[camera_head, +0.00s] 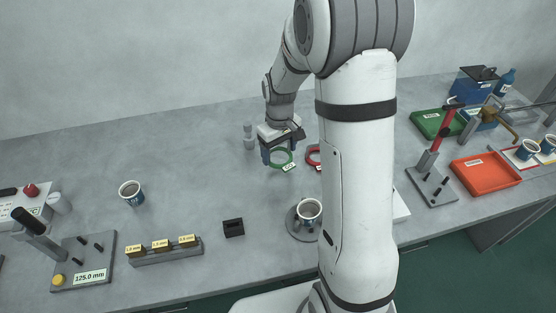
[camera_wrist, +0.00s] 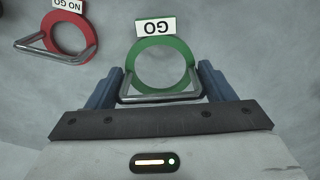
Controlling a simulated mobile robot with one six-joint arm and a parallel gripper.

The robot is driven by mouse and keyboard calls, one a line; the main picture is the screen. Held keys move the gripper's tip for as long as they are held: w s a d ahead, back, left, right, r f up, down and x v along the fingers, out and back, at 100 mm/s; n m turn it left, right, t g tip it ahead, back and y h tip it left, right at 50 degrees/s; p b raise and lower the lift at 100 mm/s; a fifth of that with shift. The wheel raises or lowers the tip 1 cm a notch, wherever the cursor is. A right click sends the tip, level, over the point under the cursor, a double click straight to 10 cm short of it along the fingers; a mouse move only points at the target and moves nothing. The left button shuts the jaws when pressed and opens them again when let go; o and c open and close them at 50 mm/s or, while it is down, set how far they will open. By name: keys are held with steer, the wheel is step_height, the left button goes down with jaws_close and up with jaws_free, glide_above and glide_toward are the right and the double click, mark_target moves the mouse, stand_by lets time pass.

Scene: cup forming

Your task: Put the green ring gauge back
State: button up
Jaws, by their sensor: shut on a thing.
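The green ring gauge (camera_head: 281,150) with a white GO label is at the middle back of the bench. In the wrist view the green ring (camera_wrist: 160,42) has a metal wire handle between the two blue fingers of my gripper (camera_wrist: 160,88).
A cup stands on a round grey base (camera_head: 292,226), close to my arm. Another cup (camera_head: 131,193), a gauge block holder (camera_head: 165,253) and a small black block (camera_head: 233,228) are to the left. Red (camera_head: 487,186) and green (camera_head: 425,122) trays are on the right.

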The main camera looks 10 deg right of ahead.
mark_target(279, 170)
steer(key=shift+f, duration=2.55)
steer(key=o, duration=1)
steer(key=shift+r, duration=0.1)
step_height(279, 170, up, 12)
steer(key=shift+f, duration=0.1)
steer(key=shift+s+r, duration=0.2)
steer(key=shift+r, duration=0.15)
steer(key=s+r+m+t, duration=0.1)
steer(key=s+r, duration=0.1)
steer(key=s, duration=0.5)
steer(key=s+r+m, duration=0.2)
steer(key=s+r, duration=0.1)
steer(key=s, duration=0.4)
steer(key=s+r+m+t, duration=0.1)
steer(key=s+r, duration=0.1)
steer(key=s, duration=0.5)
steer(key=shift+r+t, duration=0.15)
steer(key=shift+t, duration=0.15)
